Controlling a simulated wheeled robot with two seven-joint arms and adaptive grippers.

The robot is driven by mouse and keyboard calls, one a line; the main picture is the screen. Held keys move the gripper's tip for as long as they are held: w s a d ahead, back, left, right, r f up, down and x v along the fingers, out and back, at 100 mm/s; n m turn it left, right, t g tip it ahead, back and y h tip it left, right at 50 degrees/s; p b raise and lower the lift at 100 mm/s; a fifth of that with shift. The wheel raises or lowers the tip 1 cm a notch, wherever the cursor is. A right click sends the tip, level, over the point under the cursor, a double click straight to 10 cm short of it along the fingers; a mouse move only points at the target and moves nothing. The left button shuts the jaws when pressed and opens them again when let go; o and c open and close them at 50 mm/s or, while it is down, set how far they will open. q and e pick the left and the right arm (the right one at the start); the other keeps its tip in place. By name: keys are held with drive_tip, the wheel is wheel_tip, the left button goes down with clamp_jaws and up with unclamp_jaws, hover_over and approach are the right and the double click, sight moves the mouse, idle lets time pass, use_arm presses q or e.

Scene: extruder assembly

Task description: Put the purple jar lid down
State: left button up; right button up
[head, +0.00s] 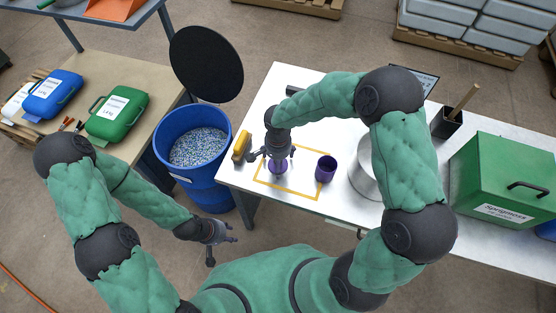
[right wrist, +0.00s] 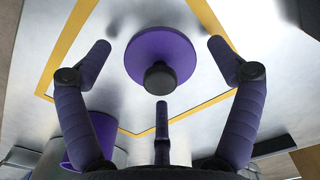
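The purple jar lid (right wrist: 162,58) is a round disc with a dark knob, lying knob up on the white table inside the yellow outline. In the head view the lid (head: 279,168) shows partly under my right gripper (head: 277,157). In the right wrist view the right gripper's fingers (right wrist: 162,80) are spread wide around the lid and knob, apart from both. The purple jar (head: 326,168) stands open and upright to the right of the lid; its edge shows at lower left in the right wrist view (right wrist: 85,150). My left gripper (head: 222,238) is open and empty, away from the table.
A yellow-handled tool (head: 241,147) lies at the table's left edge. A silver round container (head: 365,180) stands right of the jar, partly behind my right arm. A green box (head: 505,180) is further right. A blue bin (head: 195,150) of pellets stands left of the table.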

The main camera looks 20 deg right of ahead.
drive_tip(key=shift+r, duration=0.15)
drive_tip(key=shift+r+p, duration=0.35)
wheel_tip(320, 180, up, 11)
drive_tip(key=p, duration=0.3)
drive_tip(key=shift+r, duration=0.2)
drive_tip(key=shift+f, duration=0.1)
